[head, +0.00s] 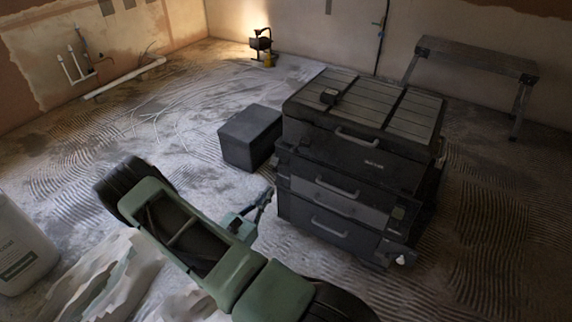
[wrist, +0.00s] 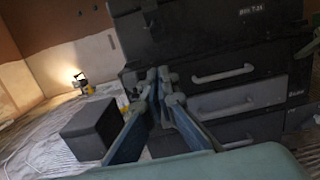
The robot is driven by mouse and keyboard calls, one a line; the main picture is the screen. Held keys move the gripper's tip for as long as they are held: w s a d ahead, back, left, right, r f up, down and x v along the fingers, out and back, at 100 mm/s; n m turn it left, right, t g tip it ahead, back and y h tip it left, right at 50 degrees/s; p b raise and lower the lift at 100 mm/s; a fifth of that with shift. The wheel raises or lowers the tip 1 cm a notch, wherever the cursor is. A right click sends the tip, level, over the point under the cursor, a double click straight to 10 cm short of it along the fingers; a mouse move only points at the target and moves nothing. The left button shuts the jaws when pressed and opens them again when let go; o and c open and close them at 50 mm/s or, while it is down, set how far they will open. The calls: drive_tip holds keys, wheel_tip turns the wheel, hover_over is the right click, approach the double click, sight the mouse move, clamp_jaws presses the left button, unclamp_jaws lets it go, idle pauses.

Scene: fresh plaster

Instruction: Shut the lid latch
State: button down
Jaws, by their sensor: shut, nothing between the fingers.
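A black tool chest (head: 335,165) with several grey-handled drawers stands on the floor, right of centre in the head view. Its ribbed lid (head: 375,98) lies flat on top and looks down. Small dark fittings (head: 278,160) sit on its left edge; I cannot tell which is the latch or how it is set. My gripper (head: 268,194) is low by the chest's left side. In the wrist view my gripper (wrist: 158,76) is shut and empty, its tips in front of the chest's left edge and left of the drawer handles. Contact cannot be told.
A dark grey box (head: 250,137) stands on the floor left of the chest. A lit work lamp (head: 261,42) is at the back wall. A bench (head: 475,58) stands at the back right. A white bucket (head: 20,245) is at the left edge.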

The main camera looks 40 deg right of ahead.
sight(300, 145)
drive_tip(key=r+b+x, duration=0.3)
drive_tip(key=x, duration=0.9)
drive_tip(key=shift+d, duration=0.3)
drive_tip(key=shift+r, duration=0.15)
